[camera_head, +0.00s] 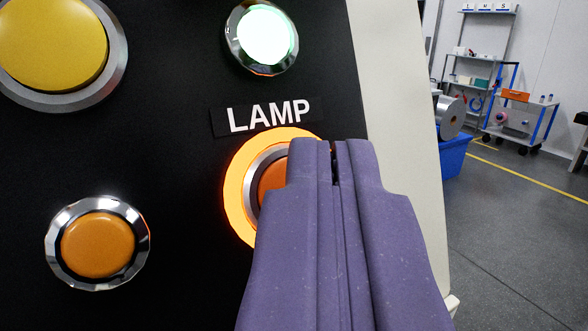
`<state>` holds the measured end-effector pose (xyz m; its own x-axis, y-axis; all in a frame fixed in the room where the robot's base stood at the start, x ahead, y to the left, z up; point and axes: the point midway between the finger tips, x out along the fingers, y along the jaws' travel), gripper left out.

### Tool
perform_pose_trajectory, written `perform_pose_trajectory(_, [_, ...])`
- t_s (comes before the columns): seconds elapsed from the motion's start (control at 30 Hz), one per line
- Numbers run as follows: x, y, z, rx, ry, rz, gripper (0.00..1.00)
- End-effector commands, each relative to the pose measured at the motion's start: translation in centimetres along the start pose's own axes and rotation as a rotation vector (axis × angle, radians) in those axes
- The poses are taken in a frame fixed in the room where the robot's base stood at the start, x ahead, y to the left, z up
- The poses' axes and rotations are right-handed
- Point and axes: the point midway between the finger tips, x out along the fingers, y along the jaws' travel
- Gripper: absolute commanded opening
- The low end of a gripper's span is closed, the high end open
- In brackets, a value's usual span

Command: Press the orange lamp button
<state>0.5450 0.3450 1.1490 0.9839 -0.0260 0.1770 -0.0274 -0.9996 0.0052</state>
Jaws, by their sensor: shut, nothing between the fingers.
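The orange lamp button (271,184) sits in a metal bezel inside a bright orange ring (238,195), just below a white LAMP label (268,116) on a black panel (175,150). My gripper (335,150) has purple fingers that are shut with nothing between them. The fingertips overlap the right part of the button and ring in the camera_head view and hide them. I cannot tell whether the tips touch the button.
A smaller orange button (98,245) is at lower left and a large yellow button (50,42) at upper left. A lit greenish-white lamp (264,35) is above the label. The panel's cream edge (400,120) is at right. Beyond are shelves, a cart (520,115) and a blue bin (455,157).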

Motion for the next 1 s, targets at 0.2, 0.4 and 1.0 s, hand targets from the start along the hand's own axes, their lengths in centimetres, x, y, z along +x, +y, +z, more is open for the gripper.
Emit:
perform_pose_trajectory(0.2, [0.1,-0.1,0.2,-0.001,-0.001,0.000,0.00])
perform_pose_trajectory(0.4, [0.1,-0.1,0.1,-0.001,-0.002,0.000,0.00])
perform_pose_trajectory(1.0, [-1.3,1.0,-1.1,0.000,-0.002,0.000,0.00])
